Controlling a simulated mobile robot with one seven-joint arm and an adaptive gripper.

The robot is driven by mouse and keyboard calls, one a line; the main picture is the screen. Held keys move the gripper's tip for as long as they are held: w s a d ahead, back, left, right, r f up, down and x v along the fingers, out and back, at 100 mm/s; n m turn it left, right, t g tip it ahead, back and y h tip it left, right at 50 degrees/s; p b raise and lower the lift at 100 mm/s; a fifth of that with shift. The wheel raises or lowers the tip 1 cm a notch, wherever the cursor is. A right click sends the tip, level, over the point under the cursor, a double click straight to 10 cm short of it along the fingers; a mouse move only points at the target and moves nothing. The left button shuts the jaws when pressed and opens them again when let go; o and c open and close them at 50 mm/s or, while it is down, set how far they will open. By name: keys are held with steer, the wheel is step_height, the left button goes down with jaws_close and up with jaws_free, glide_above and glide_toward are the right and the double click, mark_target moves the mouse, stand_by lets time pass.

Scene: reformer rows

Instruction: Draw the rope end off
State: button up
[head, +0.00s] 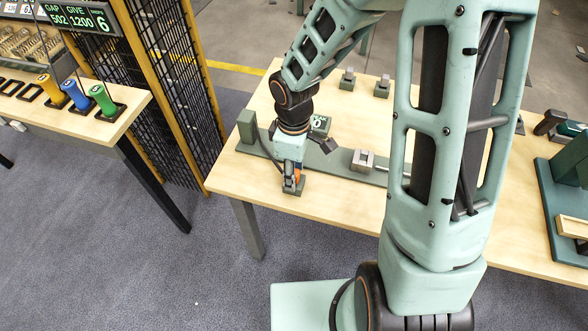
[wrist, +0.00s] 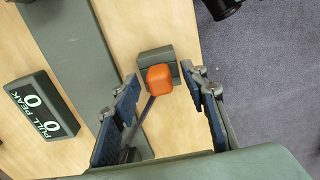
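The orange rope end (wrist: 160,80) is a small rounded block at a grey-green holder (wrist: 155,55) on the wooden table. A dark rope (wrist: 140,122) runs from it toward the lower left in the wrist view. In the head view, a little orange (head: 297,174) shows above the holder (head: 293,187) at the table's front edge. My gripper (wrist: 165,82) is open, its blue-padded fingers on either side of the orange block with gaps visible. In the head view my gripper (head: 291,172) points down over the holder and hides most of the rope end.
A long grey-green rail (head: 335,168) with a metal block (head: 362,160) lies behind the holder. A "PULL PEAK" readout (wrist: 40,105) shows zeros. Small blocks (head: 347,78) stand farther back. A left bench (head: 80,122) holds coloured handles; a green fixture (head: 570,190) stands right.

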jaws_close()
steer(key=shift+r+p, duration=2.5)
steer(key=shift+r, duration=0.3)
